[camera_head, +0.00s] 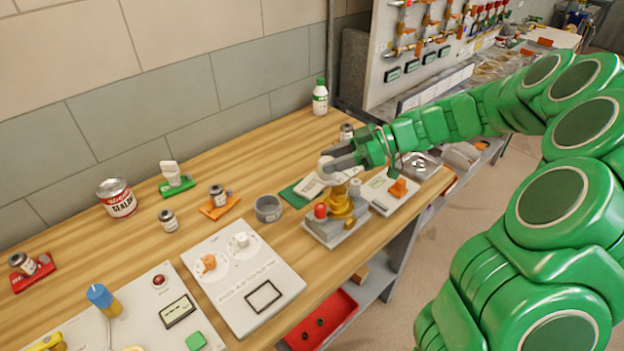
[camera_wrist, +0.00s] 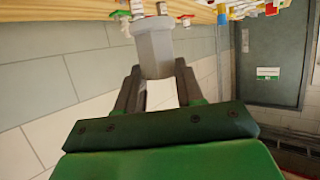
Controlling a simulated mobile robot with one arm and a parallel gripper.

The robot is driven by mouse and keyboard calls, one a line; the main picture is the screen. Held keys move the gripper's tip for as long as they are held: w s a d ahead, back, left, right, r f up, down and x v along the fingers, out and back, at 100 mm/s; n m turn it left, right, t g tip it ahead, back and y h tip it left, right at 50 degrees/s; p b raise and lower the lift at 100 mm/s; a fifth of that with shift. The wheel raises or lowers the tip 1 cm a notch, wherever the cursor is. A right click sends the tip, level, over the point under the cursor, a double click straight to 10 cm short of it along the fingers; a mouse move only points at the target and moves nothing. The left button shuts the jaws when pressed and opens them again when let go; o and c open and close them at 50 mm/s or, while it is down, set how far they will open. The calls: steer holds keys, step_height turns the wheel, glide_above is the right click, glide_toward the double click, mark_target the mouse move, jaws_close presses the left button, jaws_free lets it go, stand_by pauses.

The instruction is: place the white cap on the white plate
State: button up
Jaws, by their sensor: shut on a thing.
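My gripper (camera_head: 338,160) is shut on a pale cap (camera_head: 326,168), which I take to be the white cap. In the wrist view the cap (camera_wrist: 154,48) is a light grey, faceted piece between the two dark fingers. In the head view it shows just above a brass valve (camera_head: 340,201) on a grey base; I cannot tell whether they touch. Several pale plates lie on the bench, and I cannot tell which is the white plate. One (camera_head: 391,191) carries an orange block, and a larger one (camera_head: 258,296) carries an orange knob and a white knob.
A grey cup (camera_head: 268,208) and small jars stand left of the valve. A green-capped white bottle (camera_head: 320,98) stands at the back. A red tray (camera_head: 322,322) sits below the bench's front edge. The wood behind the large panel is partly clear.

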steer(key=shift+s+a, duration=0.3)
steer(key=shift+s, duration=0.4)
steer(key=w+a+f, duration=0.2)
steer(key=w+f, duration=0.2)
steer(key=w, duration=0.5)
glide_above(318, 184)
steer(key=shift+f, duration=2.85)
steer(key=shift+w+f, duration=0.1)
steer(key=shift+f, duration=1.5)
steer(key=shift+f, duration=0.1)
steer(key=o, duration=1)
